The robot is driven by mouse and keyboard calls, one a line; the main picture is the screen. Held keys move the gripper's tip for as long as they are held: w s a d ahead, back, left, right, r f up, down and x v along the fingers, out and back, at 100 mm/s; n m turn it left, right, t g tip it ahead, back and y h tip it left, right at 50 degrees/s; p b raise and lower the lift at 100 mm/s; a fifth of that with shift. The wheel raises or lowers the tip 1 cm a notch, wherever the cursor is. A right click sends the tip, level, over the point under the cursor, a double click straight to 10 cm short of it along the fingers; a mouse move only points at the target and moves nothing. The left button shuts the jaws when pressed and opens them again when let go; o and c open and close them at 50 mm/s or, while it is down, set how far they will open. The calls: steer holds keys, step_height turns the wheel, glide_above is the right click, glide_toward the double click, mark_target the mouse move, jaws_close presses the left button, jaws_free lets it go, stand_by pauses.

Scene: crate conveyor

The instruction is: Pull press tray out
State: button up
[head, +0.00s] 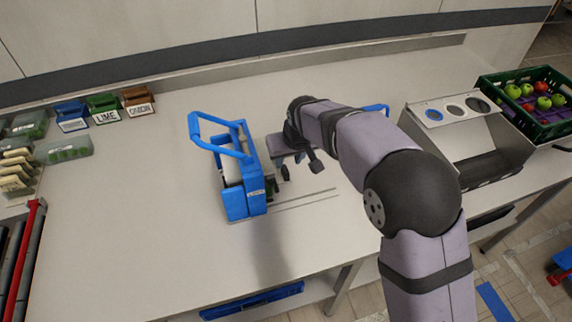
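The blue press (242,190) stands on the light worktop left of my arm, with its blue lever handle (222,150) raised. The press tray cannot be made out clearly; the press's right side is partly hidden by my gripper. My gripper (277,179) is low over the worktop, close against the right side of the press. Its dark fingers are small and partly covered, so I cannot tell whether they are open, or whether they touch the tray. Two thin dark lines (305,200) run along the worktop from the press toward the right.
Blue, green and brown labelled bins (104,109) stand at the back left, with clear containers (64,150) beside them. A metal station with round holes (470,140) and a green crate of apples (506,84) stand right. A blue object (376,108) shows behind my arm. The worktop's front middle is clear.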

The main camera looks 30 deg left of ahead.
mark_target(285, 169)
steer(key=shift+p+x, duration=0.85)
steer(key=shift+x, duration=2.7)
jaws_close()
